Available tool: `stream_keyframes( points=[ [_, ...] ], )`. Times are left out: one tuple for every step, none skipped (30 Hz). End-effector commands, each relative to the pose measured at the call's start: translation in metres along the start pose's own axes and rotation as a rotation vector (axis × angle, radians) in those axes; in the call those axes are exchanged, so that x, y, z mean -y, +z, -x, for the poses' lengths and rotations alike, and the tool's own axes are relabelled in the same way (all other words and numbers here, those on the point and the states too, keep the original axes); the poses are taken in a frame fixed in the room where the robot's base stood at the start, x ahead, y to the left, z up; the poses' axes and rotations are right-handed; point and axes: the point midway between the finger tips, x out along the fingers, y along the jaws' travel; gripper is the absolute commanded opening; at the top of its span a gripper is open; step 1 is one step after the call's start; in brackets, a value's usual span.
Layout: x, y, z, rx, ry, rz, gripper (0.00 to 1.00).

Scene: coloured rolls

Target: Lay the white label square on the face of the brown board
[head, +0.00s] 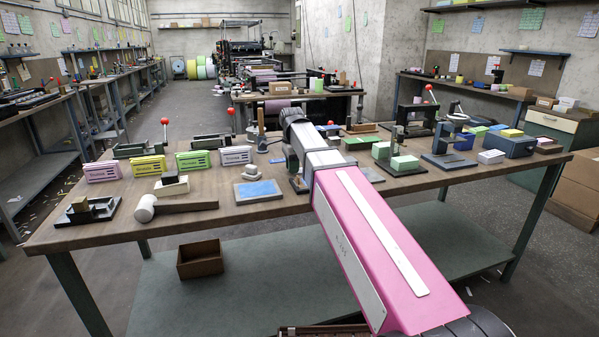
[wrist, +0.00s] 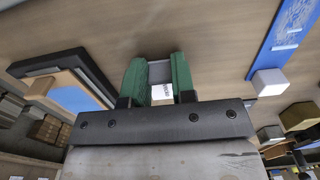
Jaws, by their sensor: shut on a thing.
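In the wrist view my gripper (wrist: 159,72) has its green fingers closed on a small white label (wrist: 161,92) with dark print. A grey piece also shows between the fingers; I cannot tell whether it belongs to the label. The brown tabletop fills the view beyond them. I cannot pick out the brown board with certainty; a tan piece (wrist: 42,84) beside a blue surface in a dark frame lies at the left of the wrist view. In the head view my pink arm hides the gripper and the label.
The workbench (head: 110,226) carries a blue pad (head: 258,190), a white-headed mallet (head: 145,208), several coloured boxes at the left and small presses (head: 402,155) at the right. A brown open box (head: 200,259) sits on the shelf below. Bare tabletop shows along the front left.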

Motion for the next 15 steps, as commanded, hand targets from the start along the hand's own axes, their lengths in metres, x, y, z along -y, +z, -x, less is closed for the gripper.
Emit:
stream_keyframes(
  points=[
    [0.000, 0.000, 0.002, 0.000, -0.001, 0.000, 0.01],
    [0.000, 0.000, 0.004, 0.000, -0.001, 0.000, 0.01],
    [0.001, 0.000, 0.006, 0.000, -0.001, 0.000, 0.01],
    [0.001, 0.000, 0.008, 0.000, -0.001, 0.000, 0.01],
    [0.001, 0.000, 0.010, 0.000, -0.002, 0.000, 0.01],
    [0.001, 0.000, 0.013, 0.000, -0.001, 0.000, 0.01],
    [0.001, 0.000, 0.015, 0.000, -0.001, 0.000, 0.01],
    [0.001, 0.000, 0.017, 0.000, -0.001, 0.000, 0.01],
    [0.001, 0.000, 0.020, 0.000, -0.001, 0.000, 0.01],
    [0.001, 0.000, 0.022, 0.000, -0.001, 0.000, 0.01],
    [0.001, 0.000, 0.024, 0.000, -0.001, 0.000, 0.01],
    [0.001, 0.000, 0.026, 0.000, -0.001, 0.000, 0.01],
    [0.001, 0.000, 0.028, 0.000, -0.001, 0.000, 0.01],
    [0.001, 0.000, 0.030, 0.000, -0.001, 0.000, 0.01],
    [0.001, 0.000, 0.033, 0.000, -0.002, 0.000, 0.01]
  ],
)
